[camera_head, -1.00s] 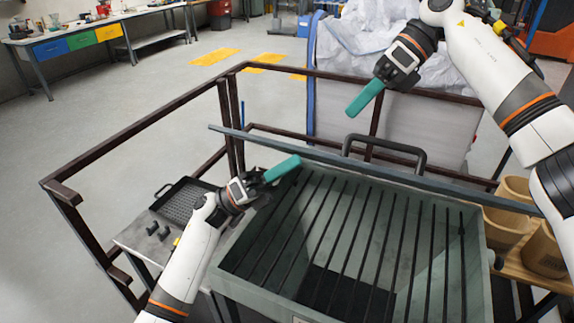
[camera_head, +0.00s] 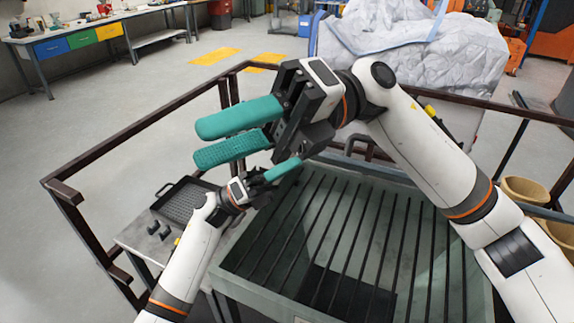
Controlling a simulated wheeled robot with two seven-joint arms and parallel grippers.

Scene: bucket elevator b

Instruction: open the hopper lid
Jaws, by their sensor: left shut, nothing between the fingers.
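The hopper (camera_head: 275,306) is a grey-green open box with dark grate bars across its mouth. Its lid (camera_head: 537,211) shows as a thin blue-grey edge along the hopper's far side and looks raised, seen nearly edge-on. Much of it is hidden behind my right arm. The lid's dark handle (camera_head: 362,143) is partly visible behind that arm. My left gripper (camera_head: 284,168), with teal fingers, is shut and empty over the hopper's back left corner. My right gripper (camera_head: 208,143) is large and near the camera, pointing left above it. Its teal fingers are apart with nothing between.
Brown railings (camera_head: 140,127) surround the hopper on the left and back. A black tray (camera_head: 183,203) lies on a side table at left. Tan pots (camera_head: 525,190) stand at right. A white bulk bag (camera_head: 410,50) is behind. Floor beyond the left railing is clear.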

